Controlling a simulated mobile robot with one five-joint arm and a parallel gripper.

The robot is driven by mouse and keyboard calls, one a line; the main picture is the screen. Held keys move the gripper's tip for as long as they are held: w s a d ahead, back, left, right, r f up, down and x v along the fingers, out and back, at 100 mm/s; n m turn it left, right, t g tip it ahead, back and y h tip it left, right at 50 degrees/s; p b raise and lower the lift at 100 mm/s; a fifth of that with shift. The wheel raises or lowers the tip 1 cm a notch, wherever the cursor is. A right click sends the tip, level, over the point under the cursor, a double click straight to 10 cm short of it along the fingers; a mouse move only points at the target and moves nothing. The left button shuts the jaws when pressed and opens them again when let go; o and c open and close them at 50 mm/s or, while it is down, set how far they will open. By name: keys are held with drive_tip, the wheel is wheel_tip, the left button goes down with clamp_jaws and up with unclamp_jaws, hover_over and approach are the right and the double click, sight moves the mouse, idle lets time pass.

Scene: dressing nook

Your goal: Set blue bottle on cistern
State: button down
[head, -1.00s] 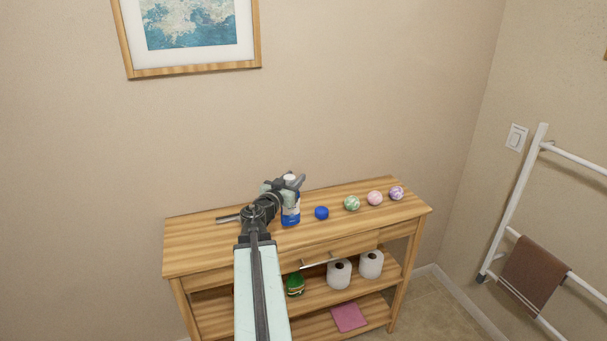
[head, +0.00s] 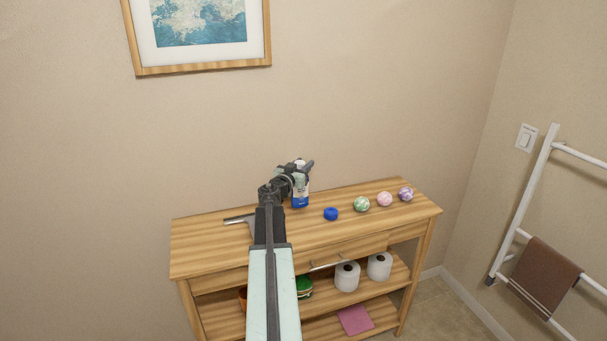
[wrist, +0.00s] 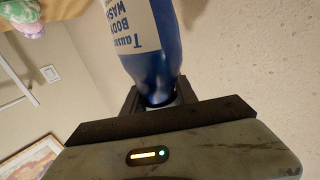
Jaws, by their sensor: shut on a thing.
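The blue bottle (head: 301,199) has a white label and is held above the back of the wooden console table. In the wrist view the bottle (wrist: 143,47) shows its "Body Wash" label, upside down in the picture, with its narrow end between the jaws. My gripper (head: 301,169) is shut on the bottle near its top; it also shows in the wrist view (wrist: 158,104). Whether the bottle's base touches the tabletop is hard to tell. No cistern is in view.
The console table (head: 215,255) also carries a squeegee (head: 239,219), a blue round item (head: 331,214) and several patterned balls (head: 362,204). Toilet rolls (head: 347,276) and a pink cloth (head: 355,320) are on its shelves. A white towel rail (head: 525,200) stands at right.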

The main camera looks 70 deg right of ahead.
wheel_tip(320, 180, down, 3)
drive_tip(key=shift+f+b, duration=0.2)
drive_tip(key=shift+b, duration=1)
drive_tip(key=c, duration=1)
unclamp_jaws()
drive_tip(key=shift+r, duration=0.1)
drive_tip(key=shift+o, duration=0.2)
